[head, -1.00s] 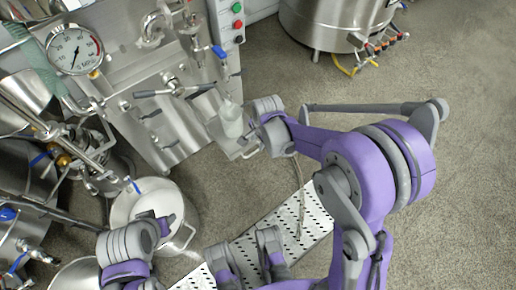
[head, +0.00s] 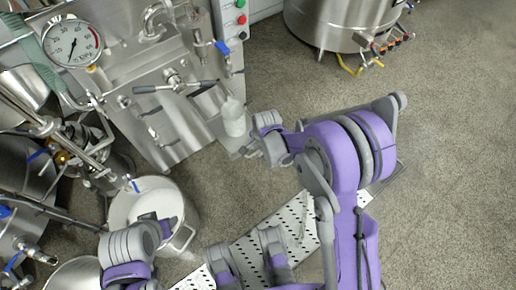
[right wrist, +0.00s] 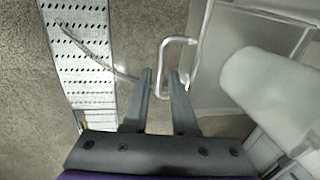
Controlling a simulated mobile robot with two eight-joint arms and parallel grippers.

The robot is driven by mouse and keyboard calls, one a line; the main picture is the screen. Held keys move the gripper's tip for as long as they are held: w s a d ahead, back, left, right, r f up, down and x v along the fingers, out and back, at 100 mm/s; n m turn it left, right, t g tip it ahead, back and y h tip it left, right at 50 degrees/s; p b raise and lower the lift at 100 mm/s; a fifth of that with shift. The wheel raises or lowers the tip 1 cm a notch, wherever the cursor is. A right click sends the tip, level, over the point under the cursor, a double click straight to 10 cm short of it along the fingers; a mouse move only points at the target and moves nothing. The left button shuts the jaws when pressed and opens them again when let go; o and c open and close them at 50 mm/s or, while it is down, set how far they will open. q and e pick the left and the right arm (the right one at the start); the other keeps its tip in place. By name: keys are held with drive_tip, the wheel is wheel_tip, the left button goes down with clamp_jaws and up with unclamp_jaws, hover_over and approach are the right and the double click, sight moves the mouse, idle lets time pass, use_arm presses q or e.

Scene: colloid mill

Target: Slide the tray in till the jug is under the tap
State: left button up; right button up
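The tray (head: 243,149) is a small grey shelf at the lower right of the steel machine. It carries the pale, upright jug (head: 233,119). The tap (head: 221,48) with a blue lever is on the machine above and behind the jug. In the right wrist view the jug (right wrist: 268,95) is at the right on the tray (right wrist: 232,65), with the bent metal handle (right wrist: 179,41) left of it. My right gripper (right wrist: 161,75) is open, its fingers either side of one handle bar; contact cannot be told.
A perforated metal strip (head: 292,217) lies on the floor and shows in the right wrist view (right wrist: 85,60). A white pot (head: 125,207) stands left, and a steel vat (head: 335,28) at the top.

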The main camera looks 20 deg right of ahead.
clamp_jaws()
idle(1.1)
